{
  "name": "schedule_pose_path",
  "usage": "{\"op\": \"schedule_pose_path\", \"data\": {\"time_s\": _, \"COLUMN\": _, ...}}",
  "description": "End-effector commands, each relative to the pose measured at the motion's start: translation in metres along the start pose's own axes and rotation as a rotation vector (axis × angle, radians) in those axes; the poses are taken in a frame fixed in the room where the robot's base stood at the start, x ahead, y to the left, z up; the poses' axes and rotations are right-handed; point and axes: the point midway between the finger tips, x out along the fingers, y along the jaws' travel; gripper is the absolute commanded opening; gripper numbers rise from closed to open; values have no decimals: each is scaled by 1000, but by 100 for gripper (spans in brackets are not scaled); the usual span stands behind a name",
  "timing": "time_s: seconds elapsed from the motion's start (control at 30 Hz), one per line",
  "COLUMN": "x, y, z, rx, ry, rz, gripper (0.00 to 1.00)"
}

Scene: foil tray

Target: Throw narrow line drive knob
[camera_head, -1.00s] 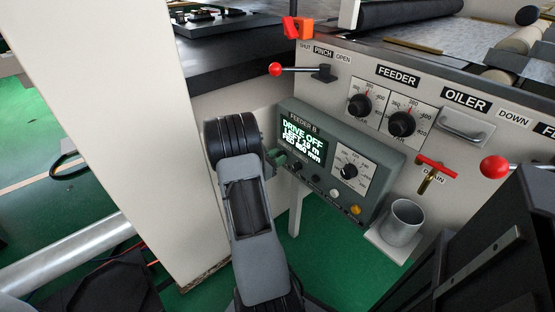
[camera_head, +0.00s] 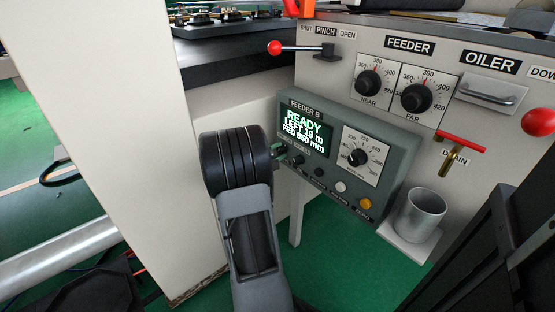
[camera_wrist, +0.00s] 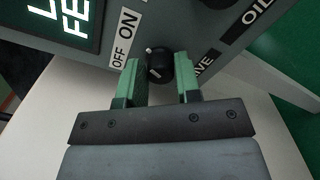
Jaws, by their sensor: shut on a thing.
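The drive knob (camera_wrist: 158,62) is a small black knob on the grey Feeder B box (camera_head: 385,128), beside the OFF and ON labels in the wrist view. My gripper (camera_wrist: 160,80) has its green fingertips on either side of this knob and is shut on it. A white mark shows on the knob face; its exact setting is hard to read. In the head view my gripper (camera_head: 281,154) reaches the lower left of the box, and the knob is mostly hidden there. The box display (camera_head: 303,128) reads READY, LEFT 19 m and a FED value in mm.
A dial (camera_head: 358,158), a white button (camera_head: 341,187) and an amber button (camera_head: 364,203) share the box. Above are two feeder dials and the red pinch lever (camera_head: 275,48). A red drain handle (camera_head: 462,143) and metal cup (camera_head: 421,215) stand to the right.

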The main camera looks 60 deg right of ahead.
Motion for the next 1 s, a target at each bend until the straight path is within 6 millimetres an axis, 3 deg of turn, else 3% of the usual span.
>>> {"op": "schedule_pose_path", "data": {"time_s": 0.3, "x": 0, "y": -3, "z": 0, "rx": 100, "ry": -2, "rz": -3, "gripper": 7}}
{"op": "schedule_pose_path", "data": {"time_s": 0.83, "x": 0, "y": -2, "z": 0, "rx": 119, "ry": -2, "rz": -4, "gripper": 7}}
{"op": "schedule_pose_path", "data": {"time_s": 0.87, "x": 0, "y": -2, "z": 0, "rx": 119, "ry": -2, "rz": -4, "gripper": 33}}
{"op": "schedule_pose_path", "data": {"time_s": 1.0, "x": 0, "y": -1, "z": 0, "rx": 118, "ry": -1, "rz": -3, "gripper": 46}}
